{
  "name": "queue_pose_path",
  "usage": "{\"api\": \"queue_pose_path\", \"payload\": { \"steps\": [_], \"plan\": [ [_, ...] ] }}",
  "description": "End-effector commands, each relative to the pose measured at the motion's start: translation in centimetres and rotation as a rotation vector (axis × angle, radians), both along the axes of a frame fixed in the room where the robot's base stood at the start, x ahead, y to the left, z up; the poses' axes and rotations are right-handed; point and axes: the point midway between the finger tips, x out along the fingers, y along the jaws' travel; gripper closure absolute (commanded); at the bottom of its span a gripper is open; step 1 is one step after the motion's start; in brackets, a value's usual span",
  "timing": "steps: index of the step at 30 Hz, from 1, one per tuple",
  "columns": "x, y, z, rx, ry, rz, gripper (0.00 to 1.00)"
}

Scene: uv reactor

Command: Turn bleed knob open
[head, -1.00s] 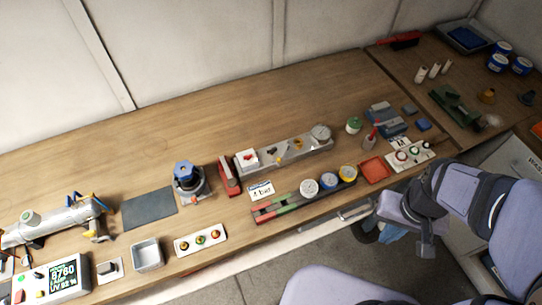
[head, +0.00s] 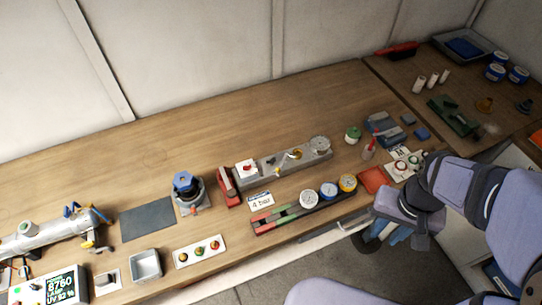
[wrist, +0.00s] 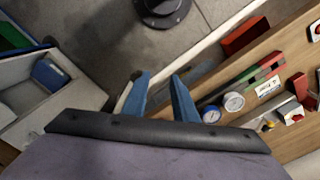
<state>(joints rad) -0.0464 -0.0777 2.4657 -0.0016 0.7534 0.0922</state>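A long grey manifold block (head: 263,172) lies on the bench, with a red knob on a white square (head: 247,168), small yellow levers (head: 295,155) and a round dial (head: 319,143) at its right end. It shows partly at the right edge in the wrist view. No label tells me which part is the bleed knob. My gripper (wrist: 160,90) has two blue fingers apart with nothing between them. It hangs over the floor in front of the bench edge, to the right of the block and clear of it.
Just in front of the block are a "4 bar" card (head: 261,201) and a red-green strip (head: 290,217) with several gauges. A red tray (head: 373,180) and a panel of small knobs (head: 402,164) are near my arm. The bench behind the block is clear.

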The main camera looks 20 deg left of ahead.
Motion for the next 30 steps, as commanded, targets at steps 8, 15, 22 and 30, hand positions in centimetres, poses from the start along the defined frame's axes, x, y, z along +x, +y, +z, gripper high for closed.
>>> {"api": "queue_pose_path", "payload": {
  "steps": [8,15,22,30],
  "plan": [
    [8.7,6.9,1.2,0.0,0.001,-0.186,0.74],
    [14.4,16.8,1.5,-0.001,0.003,-0.393,0.74],
    [16.2,26.7,0.7,-0.001,0.003,-0.581,0.74],
    [15.7,33.3,0.0,0.0,0.001,-0.715,0.74]
  ]
}}
